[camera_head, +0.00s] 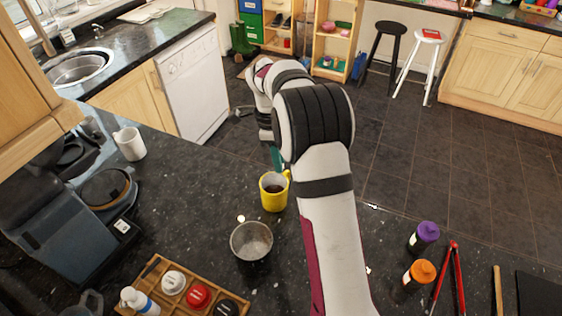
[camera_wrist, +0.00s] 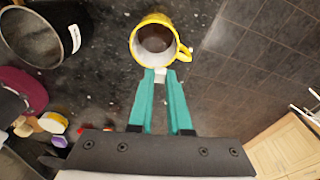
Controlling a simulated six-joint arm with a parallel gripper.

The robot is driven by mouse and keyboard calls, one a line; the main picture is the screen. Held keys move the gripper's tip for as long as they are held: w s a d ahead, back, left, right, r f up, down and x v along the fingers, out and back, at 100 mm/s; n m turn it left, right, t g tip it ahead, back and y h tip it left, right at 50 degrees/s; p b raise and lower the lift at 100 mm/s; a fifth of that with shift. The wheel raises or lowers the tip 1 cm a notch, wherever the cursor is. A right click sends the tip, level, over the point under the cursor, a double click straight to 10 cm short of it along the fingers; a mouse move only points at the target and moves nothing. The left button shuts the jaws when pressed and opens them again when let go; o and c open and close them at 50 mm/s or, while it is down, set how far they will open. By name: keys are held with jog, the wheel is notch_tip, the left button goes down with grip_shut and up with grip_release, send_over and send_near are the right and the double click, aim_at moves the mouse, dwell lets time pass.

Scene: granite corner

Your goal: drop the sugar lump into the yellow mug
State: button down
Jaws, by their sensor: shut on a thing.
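The yellow mug (camera_head: 273,198) stands upright on the dark granite counter and holds a dark brown drink. It also shows at the top of the wrist view (camera_wrist: 137,55), handle to the right. My gripper (camera_wrist: 160,73) has teal fingers and is shut on the small white sugar lump (camera_wrist: 160,71) at its fingertips. In the wrist view the lump appears just at the near side of the mug's rim; its height above the rim is hard to tell. In the head view a teal finger (camera_head: 277,157) shows behind the mug, and the lump is hidden there.
A metal pot (camera_head: 251,258) stands close to the mug at front left. A wooden tray (camera_head: 172,302) with jars is at the front. A white mug (camera_head: 130,144) and a coffee machine (camera_head: 65,222) are at left. Purple-capped (camera_head: 426,233) and orange-capped (camera_head: 418,275) bottles stand at right.

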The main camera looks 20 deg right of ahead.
jog(key=shift+f, duration=2.3)
jog(key=c, duration=0.8)
grip_release()
jog(key=r, duration=0.5)
jog(key=a+r, duration=0.1)
jog(key=r, duration=0.4)
jog(key=w+r, duration=0.1)
jog(key=r, duration=0.4)
jog(key=shift+a+r, duration=0.35)
jog(key=s+a+r+n+y, duration=0.1)
jog(key=s+a+r+n, duration=0.15)
jog(key=s+n, duration=0.5)
jog(key=s+a+r+n+y, duration=0.1)
jog(key=s+a+n, duration=0.3)
jog(key=s, duration=0.7)
jog(key=s+a+f+n, duration=0.1)
jog(key=s+f+n, duration=0.1)
jog(key=s, duration=0.3)
jog(key=s+a+f+n, duration=0.1)
jog(key=s+f+n, duration=0.1)
jog(key=s, duration=0.3)
jog(key=s+a+f+n+y, duration=0.1)
jog(key=s+f+n, duration=0.2)
jog(key=s, duration=0.3)
jog(key=shift+a+n+t, duration=0.25)
jog(key=shift+n+t, duration=0.05)
jog(key=shift+n, duration=0.05)
